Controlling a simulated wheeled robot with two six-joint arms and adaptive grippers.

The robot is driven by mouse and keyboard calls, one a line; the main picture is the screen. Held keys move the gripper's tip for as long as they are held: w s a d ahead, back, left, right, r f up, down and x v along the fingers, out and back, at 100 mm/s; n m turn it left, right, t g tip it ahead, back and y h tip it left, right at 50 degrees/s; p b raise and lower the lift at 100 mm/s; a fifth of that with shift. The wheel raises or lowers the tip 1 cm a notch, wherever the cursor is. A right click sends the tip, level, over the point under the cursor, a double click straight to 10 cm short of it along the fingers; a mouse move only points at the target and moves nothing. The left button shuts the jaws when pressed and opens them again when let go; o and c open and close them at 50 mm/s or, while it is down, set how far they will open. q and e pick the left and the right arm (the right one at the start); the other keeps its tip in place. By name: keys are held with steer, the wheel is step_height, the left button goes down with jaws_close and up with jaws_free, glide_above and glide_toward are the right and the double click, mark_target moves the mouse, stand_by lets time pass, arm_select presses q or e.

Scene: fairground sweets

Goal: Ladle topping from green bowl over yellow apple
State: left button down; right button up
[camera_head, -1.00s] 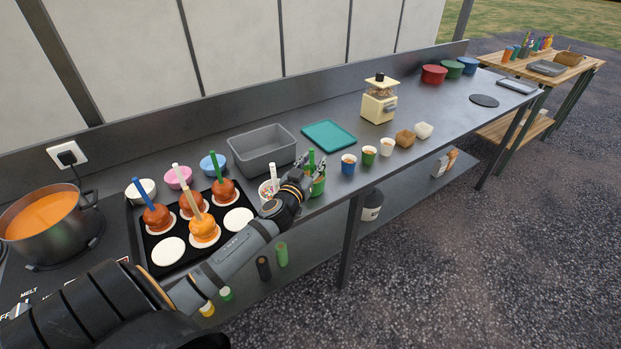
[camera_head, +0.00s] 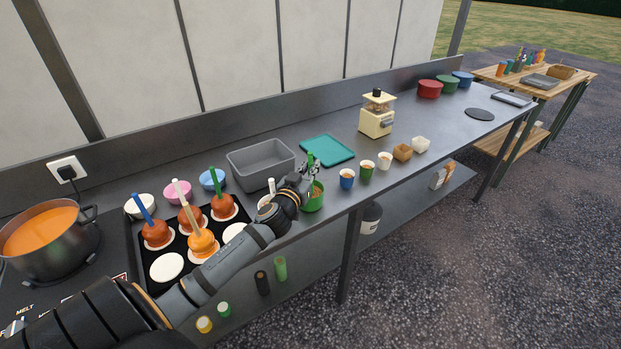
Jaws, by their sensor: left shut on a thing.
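The green bowl (camera_head: 315,201) stands near the front edge of the counter, with brownish topping inside. My left gripper (camera_head: 308,176) is right above it, shut on a ladle with a green handle (camera_head: 310,158). The ladle's lower end is hidden by the gripper and bowl, so I cannot tell whether it touches the topping. The yellow apple (camera_head: 203,244), orange-yellow with a cream stick, stands upright on a white paper round on the black tray (camera_head: 143,258). My left forearm passes just right of this apple. My right gripper is not in view.
Several red-brown apples (camera_head: 155,234) share the tray. A white container with a white handle (camera_head: 271,186) is beside my left wrist. A grey bin (camera_head: 262,176) and teal board (camera_head: 328,150) lie behind. Small cups (camera_head: 347,179) line the front edge; a pot (camera_head: 50,248) stands left.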

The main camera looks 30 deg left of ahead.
arm_select(q)
step_height(320, 180, up, 6)
steer(key=shift+r+p, duration=0.1)
steer(key=shift+p, duration=0.25)
stand_by(0.5)
